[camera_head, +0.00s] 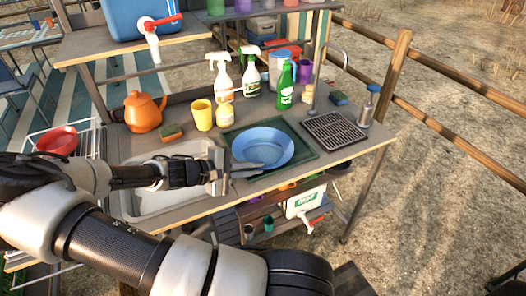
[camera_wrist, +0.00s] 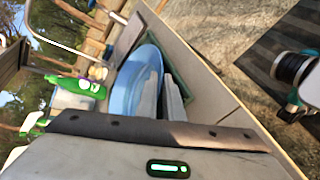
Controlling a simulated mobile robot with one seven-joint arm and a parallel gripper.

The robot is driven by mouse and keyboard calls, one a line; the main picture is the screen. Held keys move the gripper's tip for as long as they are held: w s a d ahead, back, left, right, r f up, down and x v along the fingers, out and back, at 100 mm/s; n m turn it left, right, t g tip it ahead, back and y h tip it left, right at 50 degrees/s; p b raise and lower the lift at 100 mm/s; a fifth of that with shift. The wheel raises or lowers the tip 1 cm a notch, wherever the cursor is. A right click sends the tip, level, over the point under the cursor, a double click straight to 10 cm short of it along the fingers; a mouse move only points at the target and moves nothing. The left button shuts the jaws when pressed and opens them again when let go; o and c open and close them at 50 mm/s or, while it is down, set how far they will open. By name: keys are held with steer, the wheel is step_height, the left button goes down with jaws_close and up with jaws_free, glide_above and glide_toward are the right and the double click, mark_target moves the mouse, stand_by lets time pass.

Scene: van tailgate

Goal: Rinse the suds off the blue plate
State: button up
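The blue plate (camera_head: 262,143) lies face up on a dark green mat (camera_head: 309,152) on the counter, right of the sink (camera_head: 150,204). A paler patch shows in its middle; I cannot tell whether it is suds. My gripper (camera_head: 238,166) is at the plate's left front edge, its fingers pointing right. In the wrist view the two fingers (camera_wrist: 160,98) stand apart with a gap between them, in front of the plate (camera_wrist: 132,82). I cannot tell whether they touch the rim. A tap (camera_head: 318,75) rises behind the drain rack, and a blue tank with a red-handled spigot (camera_head: 152,38) stands on the shelf above.
Behind the plate stand a green bottle (camera_head: 285,88), spray bottles (camera_head: 222,80), a yellow cup (camera_head: 202,114) and an orange teapot (camera_head: 144,112). A sponge (camera_head: 170,132) lies behind the sink. A black drain rack (camera_head: 334,132) and soap dispenser (camera_head: 369,106) are at right.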

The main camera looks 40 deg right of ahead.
steer(key=shift+d+f, duration=0.1)
steer(key=shift+d, duration=0.15)
jaws_close()
